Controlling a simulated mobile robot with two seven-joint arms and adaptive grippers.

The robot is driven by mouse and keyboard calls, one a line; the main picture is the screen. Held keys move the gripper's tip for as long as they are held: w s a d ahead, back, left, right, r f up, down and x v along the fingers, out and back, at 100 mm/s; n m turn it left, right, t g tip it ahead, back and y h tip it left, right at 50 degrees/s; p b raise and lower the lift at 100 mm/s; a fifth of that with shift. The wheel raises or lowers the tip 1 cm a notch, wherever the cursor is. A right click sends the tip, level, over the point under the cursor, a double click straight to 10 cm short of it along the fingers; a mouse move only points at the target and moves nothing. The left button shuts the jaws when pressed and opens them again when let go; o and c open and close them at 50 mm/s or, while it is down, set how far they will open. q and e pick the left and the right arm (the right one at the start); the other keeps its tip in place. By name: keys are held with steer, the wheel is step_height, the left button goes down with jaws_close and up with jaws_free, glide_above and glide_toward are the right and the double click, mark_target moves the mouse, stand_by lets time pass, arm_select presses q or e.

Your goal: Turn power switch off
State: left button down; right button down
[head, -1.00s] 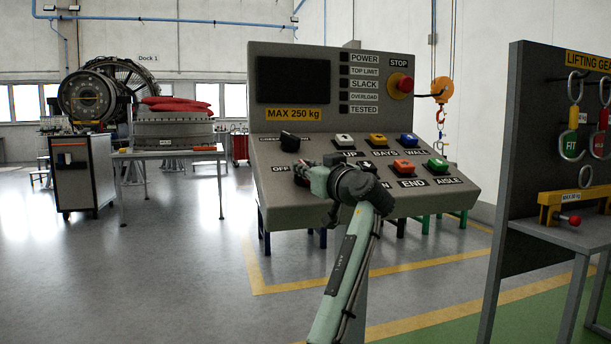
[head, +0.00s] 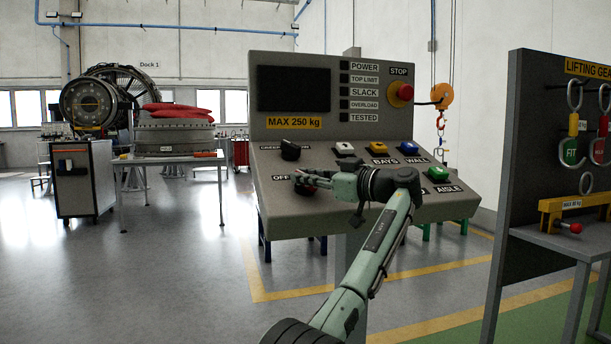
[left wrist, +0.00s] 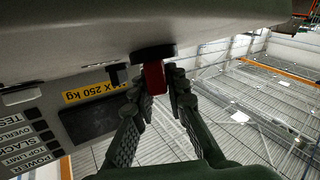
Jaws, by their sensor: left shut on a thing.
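The grey control console (head: 400,230) stands in front of me with a sloped panel of switches. The power switch (head: 306,190) sits at the panel's lower left beside the OFF label, mostly hidden by my left gripper (head: 308,179). In the left wrist view the switch shows as a red handle (left wrist: 154,78) on a dark round base. My left gripper (left wrist: 160,88) has one finger on each side of that handle and is shut on it. My right gripper is not in view.
A black knob (head: 290,150) sits just above the power switch. White, yellow, blue and green buttons lie to the right; my arm covers others. The red stop button (head: 405,92) is at the upper right. The display (head: 293,83) is dark. A lifting-gear rack (head: 530,150) stands right.

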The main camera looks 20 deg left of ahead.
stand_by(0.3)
arm_select(q)
steer(key=c, duration=1.5)
jaws_free()
steer(key=shift+a, duration=0.1)
steer(key=shift+c, duration=0.2)
steer(key=v, duration=1.2)
